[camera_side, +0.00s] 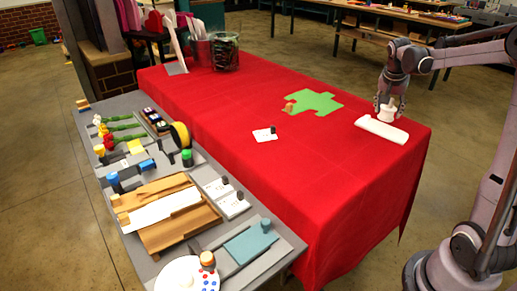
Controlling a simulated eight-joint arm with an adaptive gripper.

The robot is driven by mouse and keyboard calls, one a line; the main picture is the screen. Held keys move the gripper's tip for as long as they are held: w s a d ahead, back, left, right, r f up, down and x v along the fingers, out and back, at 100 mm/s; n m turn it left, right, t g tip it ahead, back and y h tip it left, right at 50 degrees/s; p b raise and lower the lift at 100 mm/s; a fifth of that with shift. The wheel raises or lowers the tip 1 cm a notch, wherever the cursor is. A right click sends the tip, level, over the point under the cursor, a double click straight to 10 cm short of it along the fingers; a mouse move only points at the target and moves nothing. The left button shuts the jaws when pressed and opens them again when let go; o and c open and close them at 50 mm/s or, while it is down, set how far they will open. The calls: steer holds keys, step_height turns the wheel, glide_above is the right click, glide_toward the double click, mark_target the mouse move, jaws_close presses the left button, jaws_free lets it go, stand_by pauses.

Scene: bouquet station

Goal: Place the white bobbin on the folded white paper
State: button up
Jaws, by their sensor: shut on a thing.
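My gripper (389,103) is at the right end of the red table, pointing down, its fingers closed around the white bobbin (387,114). The bobbin is small and upright, and partly covered by the fingers. The folded white paper (381,130) is a long flat strip lying on the red cloth, just in front of the bobbin in this view. The bobbin's lower end shows close to the paper's far edge. I cannot tell whether it touches the paper or the cloth, or hangs above them.
A green cut-out sheet (318,102) with a small tan piece (289,107) and a white card (265,134) lie left of the paper. A glass container (225,52) stands at the far left end. A grey side bench (268,222) holds many tools.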

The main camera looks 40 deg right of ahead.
steer(key=shift+f, duration=1.95)
steer(key=o, duration=0.9)
steer(key=shift+f, duration=0.1)
steer(key=w+v, duration=0.1)
steer(key=v, duration=1.1)
steer(key=s+a+f+n+t+y, duration=0.1)
steer(key=a+n, duration=0.4)
steer(key=a, duration=0.5)
steer(key=s+a+f+n+t+y, duration=0.2)
steer(key=s+a+f+n+t, duration=0.1)
steer(key=a, duration=0.8)
steer(key=s+a+f+n+t+y, duration=0.1)
steer(key=s+a+f+n+t, duration=0.1)
steer(key=a+n, duration=0.5)
steer(key=shift+s+a+f+y, duration=0.1)
steer(key=shift+s+a+f, duration=0.15)
steer(key=shift+a, duration=0.35)
steer(key=shift+s+a+f+y, duration=0.1)
steer(key=shift+s+a+f, duration=0.1)
steer(key=shift+a, duration=0.45)
steer(key=shift+s+a+f+y, duration=0.1)
steer(key=shift+s+a+f, duration=0.15)
steer(key=shift+a, duration=0.35)
